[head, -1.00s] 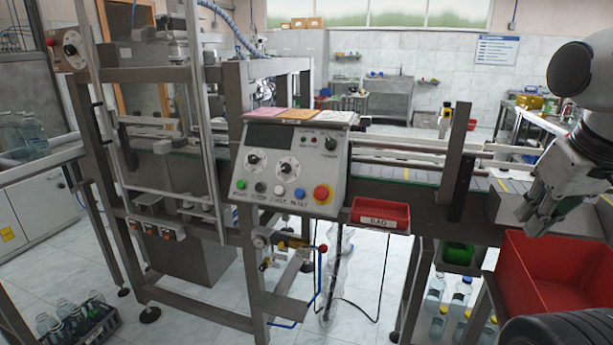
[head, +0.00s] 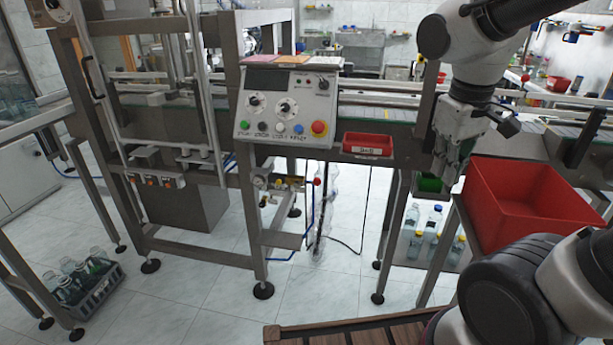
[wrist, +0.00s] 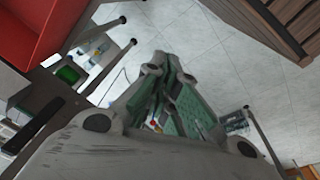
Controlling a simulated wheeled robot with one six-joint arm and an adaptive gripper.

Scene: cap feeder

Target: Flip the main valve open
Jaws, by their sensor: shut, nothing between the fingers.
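The valve assembly (head: 288,184) is mounted on the machine frame below the control panel, with small brass-coloured fittings, a gauge and blue tubing. A red knob (head: 317,181) shows at its right end; the handle's exact angle is too small to tell. My gripper (head: 446,178) hangs pointing down in front of the conveyor, right of the red bin and well to the right of the valve, touching neither. Its fingers are shut and empty, and they also show in the wrist view (wrist: 172,88). The valve cannot be made out clearly in the wrist view.
The control panel (head: 287,105) stands above the valve. A small red labelled bin (head: 367,144) and a large red tray (head: 530,205) flank my gripper. A bottle crate (head: 92,290) is on the floor at left. The floor before the valve is clear.

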